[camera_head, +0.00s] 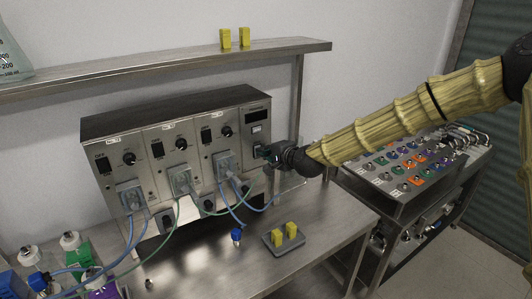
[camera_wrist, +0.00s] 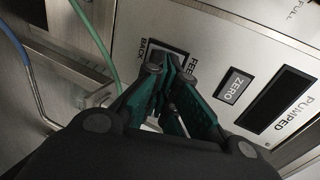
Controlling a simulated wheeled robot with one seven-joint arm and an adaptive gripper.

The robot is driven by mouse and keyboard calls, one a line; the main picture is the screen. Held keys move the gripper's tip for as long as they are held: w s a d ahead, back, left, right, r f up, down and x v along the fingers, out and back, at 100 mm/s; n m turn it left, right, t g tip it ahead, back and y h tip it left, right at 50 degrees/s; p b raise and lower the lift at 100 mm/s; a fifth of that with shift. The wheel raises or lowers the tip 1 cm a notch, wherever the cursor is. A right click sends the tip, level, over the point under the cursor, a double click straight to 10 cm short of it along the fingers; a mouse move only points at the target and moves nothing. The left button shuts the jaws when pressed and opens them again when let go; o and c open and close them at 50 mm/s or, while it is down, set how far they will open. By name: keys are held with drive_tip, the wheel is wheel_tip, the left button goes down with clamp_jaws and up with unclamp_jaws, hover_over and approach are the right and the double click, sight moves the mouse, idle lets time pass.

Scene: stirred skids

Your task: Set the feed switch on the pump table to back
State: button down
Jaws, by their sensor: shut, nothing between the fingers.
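The feed switch plate (camera_wrist: 150,46) is on the right-hand panel of the metal pump unit (camera_head: 180,98). In the wrist view its "BACK" and "FEED" lettering shows beside my fingers, partly covered. My gripper (camera_wrist: 172,66) is shut and empty, with its green-black fingertips at the switch plate. The fingers hide the switch lever, so its position and whether they touch it cannot be told. In the head view my gripper (camera_head: 266,153) is at the right end of the pump front.
A ZERO button (camera_wrist: 234,86) and a dark PUMPED display (camera_wrist: 278,99) lie right of my fingers. Blue and green tubes (camera_head: 225,200) hang from the pumps. A grey tray (camera_head: 291,247) with yellow blocks lies on the table, and a shelf (camera_head: 150,64) runs above.

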drive_tip(key=b+v, duration=0.4)
drive_tip(key=v, duration=1)
drive_tip(key=shift+f, duration=0.3)
